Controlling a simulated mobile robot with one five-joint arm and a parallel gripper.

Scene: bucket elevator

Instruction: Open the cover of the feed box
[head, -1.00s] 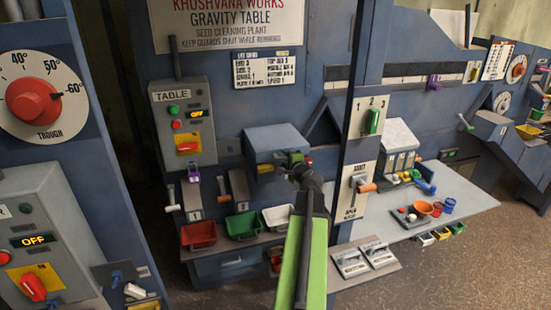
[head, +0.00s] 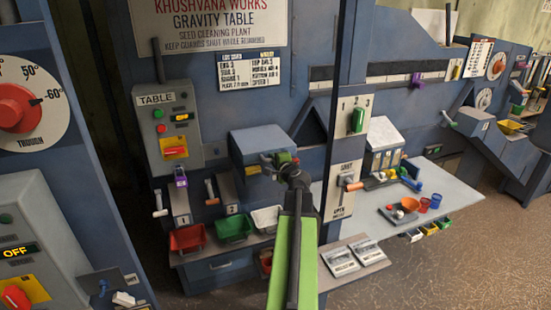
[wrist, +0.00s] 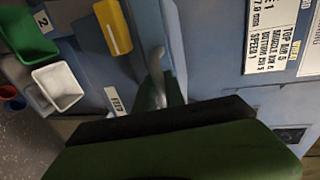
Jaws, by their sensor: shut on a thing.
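The feed box is the blue-grey box (head: 250,151) on the front of the gravity table, with a small label (wrist: 115,100) in the wrist view. Its cover (head: 262,137) looks down over the top. My gripper (head: 278,161) is at the box's front right, where the handle is hidden behind its jaws. It is shut, seemingly on the cover's handle. A yellow piece (head: 254,170) shows just left of the jaws. In the wrist view, my dark and green gripper parts fill the bottom, and a pale grey curved piece (wrist: 155,66) stands above them.
Red (head: 188,238), green (head: 234,228) and white (head: 266,218) trays sit below the box. A TABLE control panel (head: 166,124) is at left. A post with an orange-handled lever (head: 356,186) stands close at right, before a bench (head: 455,197) with small items.

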